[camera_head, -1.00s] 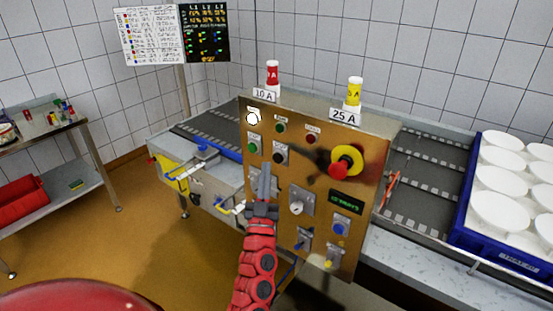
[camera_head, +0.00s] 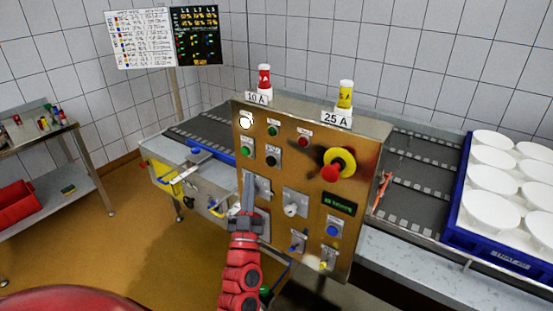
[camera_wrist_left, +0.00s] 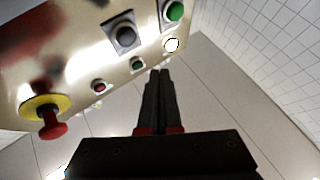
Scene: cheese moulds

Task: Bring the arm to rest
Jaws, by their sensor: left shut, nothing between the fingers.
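My left arm, red with dark joints, comes up from the bottom middle of the head view. Its gripper (camera_head: 248,192) is in front of the lower left part of a brass control panel (camera_head: 290,150). The jaws are shut and empty, pointing up. In the left wrist view the dark fingers (camera_wrist_left: 159,78) lie together, near the panel's buttons. I cannot tell whether they touch the panel. The gripper hides part of a switch plate behind it. My right gripper is not in view.
The panel carries a red emergency knob (camera_head: 331,172) on a yellow ring, and several buttons. A conveyor (camera_head: 420,180) runs behind it. A blue crate (camera_head: 490,245) of white moulds stands at right. A steel table (camera_head: 60,140) with a red bin (camera_head: 17,198) stands at left.

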